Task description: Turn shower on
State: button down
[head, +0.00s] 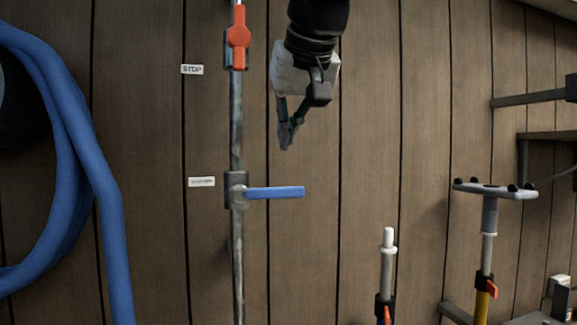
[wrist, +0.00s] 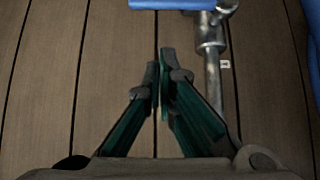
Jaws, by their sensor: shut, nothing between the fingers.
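The blue lever handle (head: 275,192) sits on a valve on the vertical metal pipe (head: 237,130) and points right, square to the pipe. A small label (head: 201,182), its print too small to read surely, is left of it. My gripper (head: 286,146) is shut and empty, above the blue handle and right of the pipe, apart from both. In the wrist view my gripper's fingertips (wrist: 160,52) are together, with part of the blue handle (wrist: 172,4) at the top edge and the pipe (wrist: 212,80) to the right.
A red valve handle (head: 238,38) lies along the pipe higher up, beside a STOP label (head: 192,69). A coiled blue hose (head: 92,170) hangs at left. Poles (head: 387,265) with fittings stand at lower right. The wooden plank wall (head: 310,250) is bare below the handle.

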send_over(287, 187)
notch_tip(287, 187, down, 4)
jog(key=f, duration=0.1)
jog(key=shift+s+a+f, duration=0.1)
jog(key=shift+a+f, duration=0.05)
jog(key=shift+f, duration=0.25)
jog(key=shift+f, duration=0.1)
jog(key=shift+f+y+b, duration=0.2)
jog(key=shift+y+b, duration=0.1)
